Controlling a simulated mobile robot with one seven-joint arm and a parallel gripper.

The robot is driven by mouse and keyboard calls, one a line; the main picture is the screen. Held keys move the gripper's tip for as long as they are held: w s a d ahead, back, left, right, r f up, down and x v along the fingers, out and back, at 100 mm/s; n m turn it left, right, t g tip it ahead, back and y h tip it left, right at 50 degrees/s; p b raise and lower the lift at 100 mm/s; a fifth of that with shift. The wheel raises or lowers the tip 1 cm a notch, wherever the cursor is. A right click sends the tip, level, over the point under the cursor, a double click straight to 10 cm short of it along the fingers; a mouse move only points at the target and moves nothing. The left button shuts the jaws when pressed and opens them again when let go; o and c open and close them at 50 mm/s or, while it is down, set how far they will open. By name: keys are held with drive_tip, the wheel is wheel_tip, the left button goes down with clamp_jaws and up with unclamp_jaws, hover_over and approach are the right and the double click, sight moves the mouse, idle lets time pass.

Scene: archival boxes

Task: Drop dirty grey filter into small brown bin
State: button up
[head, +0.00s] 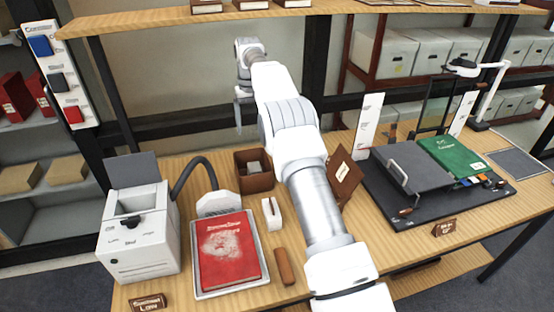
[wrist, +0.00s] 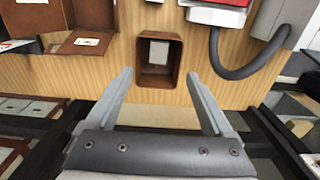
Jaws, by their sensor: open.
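The small brown bin (head: 257,184) stands on the wooden table left of my arm in the head view. A grey filter (head: 253,167) lies inside it. In the wrist view the bin (wrist: 176,62) sits beyond and between my fingertips, with the pale grey filter (wrist: 158,52) inside its walls. My gripper (wrist: 158,76) is open, with both fingers spread and nothing between them. In the head view my gripper (head: 240,112) is at the back of the table, beyond the bin and above it, and only partly shows.
A white machine (head: 140,235) with a dark hose stands at left, beside a red book (head: 229,250) on a tray. A white holder (head: 271,212) stands in front of the bin. An open brown box (head: 345,175) and a black stand with a green book (head: 455,157) are at right.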

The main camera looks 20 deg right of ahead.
drive_tip(key=s+r+t, duration=0.1)
drive_tip(key=s+r, duration=0.2)
drive_tip(key=r, duration=0.4)
drive_tip(key=s+r+t, duration=0.1)
drive_tip(key=s+r, duration=0.3)
drive_tip(key=r, duration=0.3)
drive_tip(key=s+r+t, duration=0.1)
drive_tip(key=s+r, duration=0.6)
drive_tip(key=s, duration=0.6)
drive_tip(key=s+f+t, duration=0.1)
drive_tip(key=s+f, duration=0.2)
drive_tip(key=s, duration=0.9)
drive_tip(key=s+f+t, duration=0.1)
drive_tip(key=s+f, duration=0.2)
drive_tip(key=s, duration=1)
drive_tip(key=shift+s+f+t, duration=0.3)
drive_tip(key=shift+f, duration=0.1)
